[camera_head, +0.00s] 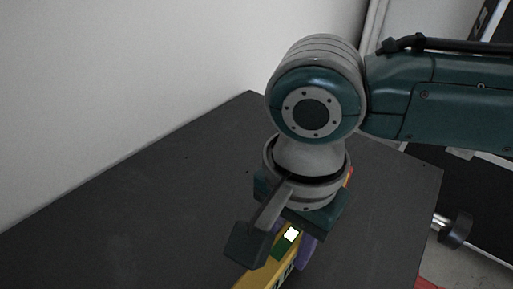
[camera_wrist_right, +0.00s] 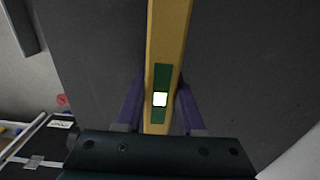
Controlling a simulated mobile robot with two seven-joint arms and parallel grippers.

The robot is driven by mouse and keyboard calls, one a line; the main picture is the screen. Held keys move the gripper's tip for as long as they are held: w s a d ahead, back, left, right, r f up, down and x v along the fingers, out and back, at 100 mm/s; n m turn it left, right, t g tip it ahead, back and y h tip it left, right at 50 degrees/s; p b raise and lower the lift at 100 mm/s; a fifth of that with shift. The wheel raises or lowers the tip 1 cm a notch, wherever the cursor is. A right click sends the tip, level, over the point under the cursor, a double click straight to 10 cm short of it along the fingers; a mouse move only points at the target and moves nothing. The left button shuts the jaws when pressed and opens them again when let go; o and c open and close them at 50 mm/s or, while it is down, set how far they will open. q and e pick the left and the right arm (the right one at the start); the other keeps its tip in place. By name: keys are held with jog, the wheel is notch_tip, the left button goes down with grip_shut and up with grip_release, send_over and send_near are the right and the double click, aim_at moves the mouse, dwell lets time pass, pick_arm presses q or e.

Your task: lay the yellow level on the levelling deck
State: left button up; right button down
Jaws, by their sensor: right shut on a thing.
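The yellow level (camera_head: 256,277) is a long bar with a dark green patch and a bright white window. It shows in the lower middle of the head view, partly hidden by my right wrist. My right gripper (camera_head: 292,250) is shut on it, with purple fingers on either side. In the right wrist view the level (camera_wrist_right: 169,35) runs up between the fingers of the right gripper (camera_wrist_right: 158,108). A broad dark flat surface (camera_head: 120,200), perhaps the levelling deck, lies beneath. I cannot tell whether the level touches it. My left gripper is not in view.
A pale wall (camera_head: 130,70) rises behind the dark surface. The surface's left part is clear. Its right edge drops to a lower area with a dark round-ended part (camera_head: 455,229). A red patch (camera_head: 432,284) shows at the bottom right.

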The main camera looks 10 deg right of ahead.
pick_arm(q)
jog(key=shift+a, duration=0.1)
pick_arm(e)
jog(key=shift+f, duration=0.15)
jog(key=shift+c, duration=2.2)
grip_release()
